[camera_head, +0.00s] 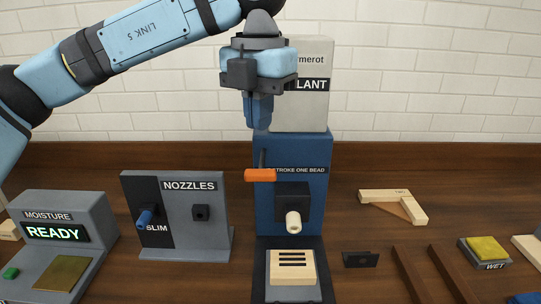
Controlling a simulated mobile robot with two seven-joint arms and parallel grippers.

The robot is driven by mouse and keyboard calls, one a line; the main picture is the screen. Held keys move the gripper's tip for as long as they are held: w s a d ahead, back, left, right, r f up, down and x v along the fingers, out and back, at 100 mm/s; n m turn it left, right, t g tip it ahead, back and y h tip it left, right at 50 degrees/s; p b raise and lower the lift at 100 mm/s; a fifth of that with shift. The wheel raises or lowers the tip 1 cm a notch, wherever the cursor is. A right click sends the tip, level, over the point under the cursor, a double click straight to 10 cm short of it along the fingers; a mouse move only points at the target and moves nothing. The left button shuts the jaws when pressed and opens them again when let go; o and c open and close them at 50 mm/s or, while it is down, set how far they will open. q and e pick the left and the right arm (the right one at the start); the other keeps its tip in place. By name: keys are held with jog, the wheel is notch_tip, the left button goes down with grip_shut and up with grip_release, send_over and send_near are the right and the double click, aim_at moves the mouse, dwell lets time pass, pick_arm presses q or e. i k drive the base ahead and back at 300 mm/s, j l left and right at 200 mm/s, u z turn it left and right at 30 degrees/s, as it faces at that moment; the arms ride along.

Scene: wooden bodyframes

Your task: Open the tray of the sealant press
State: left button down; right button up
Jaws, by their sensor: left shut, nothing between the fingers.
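The sealant press (264,217) stands upright in the middle, with a blue body and a pale upper block (305,58) marked "LANT". An orange-handled lever (260,175) sits on its front. Below it, a cream nozzle (293,223) sticks out of a black block. A dark tray (259,283) at the press's foot carries a pale wooden piece with dark slots (291,267). I cannot tell how far the tray is out. My left gripper (258,124) points down, shut and empty, above the orange handle, and covers part of the upper block. My right gripper is not in view.
Left of the press stand a NOZZLES stand (208,235) with a blue nozzle (145,217) and a moisture meter (95,225) reading READY. To the right lie a wooden corner piece (392,195), a small black block (360,259), brown rails (411,272) and a yellow wet sponge (487,247).

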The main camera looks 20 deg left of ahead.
aim_at(292, 276)
jog(key=k, duration=1)
